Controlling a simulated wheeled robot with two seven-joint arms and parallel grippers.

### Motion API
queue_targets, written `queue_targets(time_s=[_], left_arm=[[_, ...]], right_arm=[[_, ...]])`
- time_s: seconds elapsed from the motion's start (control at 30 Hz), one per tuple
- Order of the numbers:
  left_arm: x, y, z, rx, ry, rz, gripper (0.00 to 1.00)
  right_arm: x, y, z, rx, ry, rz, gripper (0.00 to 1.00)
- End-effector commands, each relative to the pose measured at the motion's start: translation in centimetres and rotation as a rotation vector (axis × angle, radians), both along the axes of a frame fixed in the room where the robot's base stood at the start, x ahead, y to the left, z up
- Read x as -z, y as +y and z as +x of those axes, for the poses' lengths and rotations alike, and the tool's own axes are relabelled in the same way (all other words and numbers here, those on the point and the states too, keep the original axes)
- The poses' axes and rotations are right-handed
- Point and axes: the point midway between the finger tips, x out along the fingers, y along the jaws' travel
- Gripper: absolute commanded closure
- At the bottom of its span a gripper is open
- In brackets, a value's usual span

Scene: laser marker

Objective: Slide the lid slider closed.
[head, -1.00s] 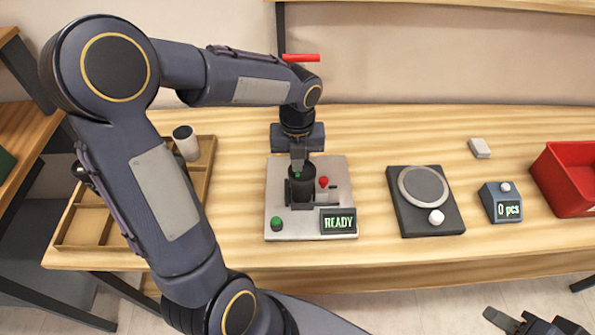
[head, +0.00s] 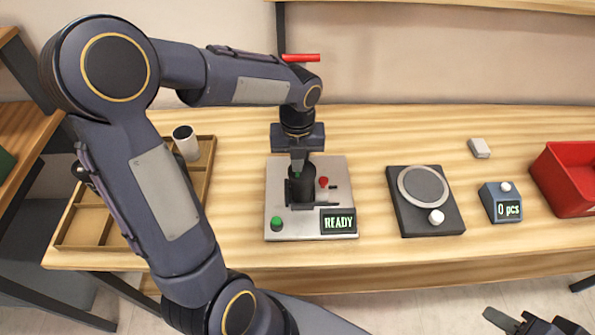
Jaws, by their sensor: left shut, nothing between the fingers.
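The laser marker (head: 335,170) is a light grey plate with a dark upright cylinder (head: 303,185), a red knob (head: 323,182), a green button (head: 277,223) and a display (head: 338,221) reading READY. A dark piece shows at the cylinder's left side. I cannot clearly tell the lid slider from the dark parts around the cylinder. My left gripper (head: 298,172) points down at the cylinder's top, shut and empty; whether it touches is unclear. My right gripper (head: 512,322) is low at the bottom right, away from the table and partly cut off.
A wooden compartment tray (head: 80,243) with a light cup (head: 186,143) is at left, partly behind my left arm. To the right are a dark round-topped device (head: 428,190), a counter reading 0 pcs (head: 500,203), a small grey block (head: 479,148) and a red bin (head: 565,175).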

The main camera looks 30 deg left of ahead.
Motion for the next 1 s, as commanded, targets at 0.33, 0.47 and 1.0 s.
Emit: queue_targets(time_s=[0.33,0.47,1.0], left_arm=[[0.4,0.0,0.0,0.0,0.0,0.0,1.0],[0.6,0.0,0.0,0.0,0.0,0.0,1.0],[1.4,0.0,0.0,0.0,0.0,0.0,1.0]], right_arm=[[0.3,0.0,0.0,0.0,0.0,0.0,0.64],[0.4,0.0,0.0,0.0,0.0,0.0,0.64],[0.9,0.0,0.0,0.0,0.0,0.0,0.64]])
